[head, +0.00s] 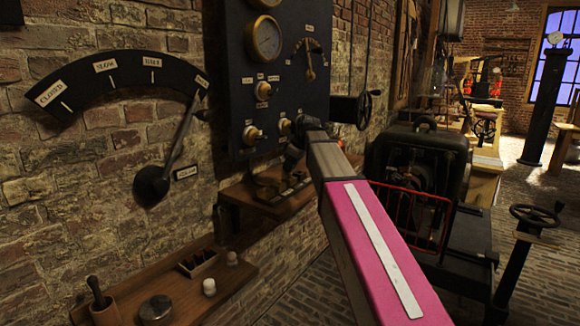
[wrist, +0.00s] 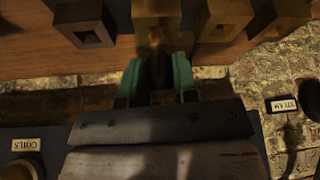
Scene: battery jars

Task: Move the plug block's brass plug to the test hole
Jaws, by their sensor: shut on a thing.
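In the wrist view my gripper (wrist: 155,75) has green fingers, closed on a small dark piece (wrist: 158,72), which seems to be the plug's handle. The piece is in shadow and its brass does not show clearly. The fingertips reach a brass-coloured block (wrist: 155,25) on the wooden shelf (wrist: 30,55). Whether the plug sits in that block's hole cannot be told. A dark block (wrist: 84,22) with a square hole stands to the left. Two more brass-coloured blocks (wrist: 220,18) with holes stand to the right. In the head view the blocks (head: 270,190) are small and partly dark.
A dark panel (head: 240,90) with gauges and knobs hangs above the shelf. A wall lever (head: 180,135) with a black ball is at left. A lower shelf (head: 185,285) holds jars and a pestle. A machine with a red guard (head: 415,215) stands right of my arm.

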